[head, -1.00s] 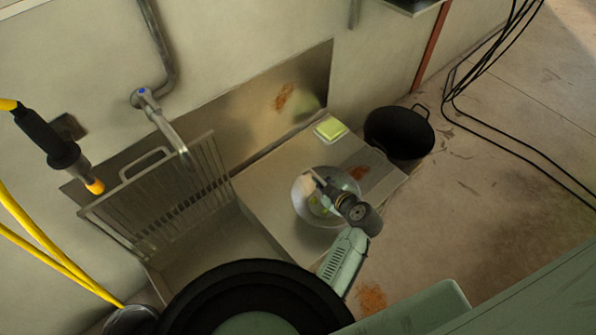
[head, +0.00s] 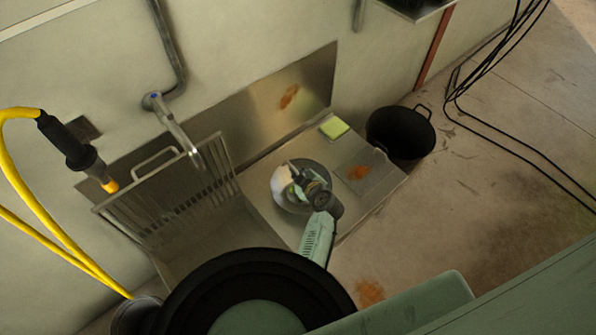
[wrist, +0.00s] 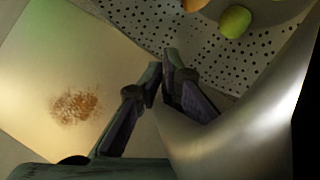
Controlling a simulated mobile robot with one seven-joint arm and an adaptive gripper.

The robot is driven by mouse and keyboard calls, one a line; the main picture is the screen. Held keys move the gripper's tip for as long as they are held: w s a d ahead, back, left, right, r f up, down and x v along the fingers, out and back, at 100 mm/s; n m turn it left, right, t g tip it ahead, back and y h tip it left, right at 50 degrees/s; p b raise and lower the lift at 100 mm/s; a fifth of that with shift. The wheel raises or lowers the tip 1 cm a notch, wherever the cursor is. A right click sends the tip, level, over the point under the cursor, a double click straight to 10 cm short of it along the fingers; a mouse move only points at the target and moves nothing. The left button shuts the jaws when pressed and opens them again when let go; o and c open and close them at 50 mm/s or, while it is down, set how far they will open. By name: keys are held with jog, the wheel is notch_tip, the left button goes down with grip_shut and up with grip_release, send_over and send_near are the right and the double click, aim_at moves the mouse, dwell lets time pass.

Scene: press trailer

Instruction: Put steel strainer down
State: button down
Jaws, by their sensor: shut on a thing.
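The steel strainer (head: 284,206) is a round bowl over the steel counter in the head view, just left of an orange-brown stain. In the wrist view, its shiny curved metal (wrist: 245,125) fills the right side. My gripper (wrist: 160,75) is shut on the strainer's edge, with its fingertips close together there. It also shows over the bowl in the head view (head: 300,181), hiding part of it. A green fruit (wrist: 235,21) and an orange one (wrist: 196,4) lie on a perforated metal surface in the wrist view. Whether the strainer touches the counter I cannot tell.
A yellow-green sponge (head: 334,127) lies at the counter's (head: 372,206) back. A black pot (head: 401,130) stands right of the counter. A slotted rack (head: 170,200) and a faucet (head: 176,127) are to the left. The counter around the stain (head: 359,173) is clear.

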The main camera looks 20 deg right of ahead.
jog(key=shift+f, duration=0.15)
jog(key=c, duration=1.7)
grip_release()
jog(key=b+v, duration=0.2)
jog(key=v, duration=1)
